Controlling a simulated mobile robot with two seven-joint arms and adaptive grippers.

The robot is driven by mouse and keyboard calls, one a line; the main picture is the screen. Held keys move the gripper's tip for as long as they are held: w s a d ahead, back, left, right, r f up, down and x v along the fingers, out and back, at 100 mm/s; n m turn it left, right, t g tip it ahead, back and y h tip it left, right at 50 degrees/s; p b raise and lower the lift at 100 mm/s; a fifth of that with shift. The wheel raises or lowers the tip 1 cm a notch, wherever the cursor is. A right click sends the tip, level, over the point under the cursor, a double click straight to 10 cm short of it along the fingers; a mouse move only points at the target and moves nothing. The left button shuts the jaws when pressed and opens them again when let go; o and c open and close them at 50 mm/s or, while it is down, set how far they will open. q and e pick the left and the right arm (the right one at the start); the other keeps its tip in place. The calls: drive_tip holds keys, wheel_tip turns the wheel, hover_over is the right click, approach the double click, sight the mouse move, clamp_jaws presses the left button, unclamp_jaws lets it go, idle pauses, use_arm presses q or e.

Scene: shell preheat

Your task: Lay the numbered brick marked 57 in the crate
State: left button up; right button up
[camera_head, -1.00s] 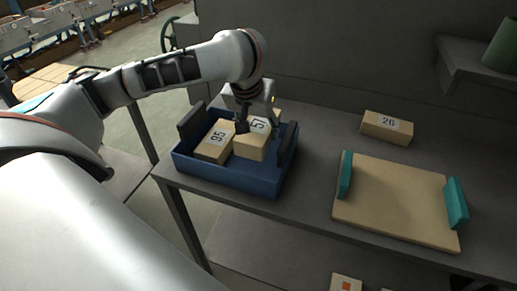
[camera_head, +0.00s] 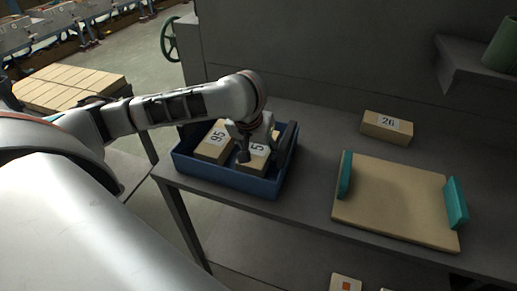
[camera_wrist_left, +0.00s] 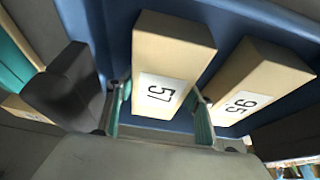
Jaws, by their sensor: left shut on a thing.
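The brick marked 57 (camera_head: 252,161) is a tan block with a white label, inside the blue crate (camera_head: 243,186). In the left wrist view the 57 brick (camera_wrist_left: 168,52) lies between my fingers, beside the brick marked 95 (camera_wrist_left: 252,80). The 95 brick (camera_head: 214,143) is in the crate's left part in the head view. My left gripper (camera_head: 256,150) is shut on the 57 brick and covers part of its label. Whether the brick touches the crate floor I cannot tell. My right gripper is not in view.
A brick marked 26 (camera_head: 388,127) lies on the grey table behind a tan board (camera_head: 390,205) with two teal uprights. A shelf with a green container (camera_head: 502,45) is at the upper right. Another brick (camera_head: 345,284) is low, below the table.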

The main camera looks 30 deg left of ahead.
use_arm(q)
drive_tip(key=o, duration=1.1)
drive_tip(key=shift+f, duration=0.1)
drive_tip(key=shift+r, duration=0.35)
drive_tip(key=v, duration=1.1)
drive_tip(key=shift+s+d+r, duration=0.1)
drive_tip(key=shift+s+r, duration=0.05)
drive_tip(key=shift+s, duration=0.1)
drive_tip(key=shift+r, duration=0.1)
drive_tip(key=shift+s, duration=0.1)
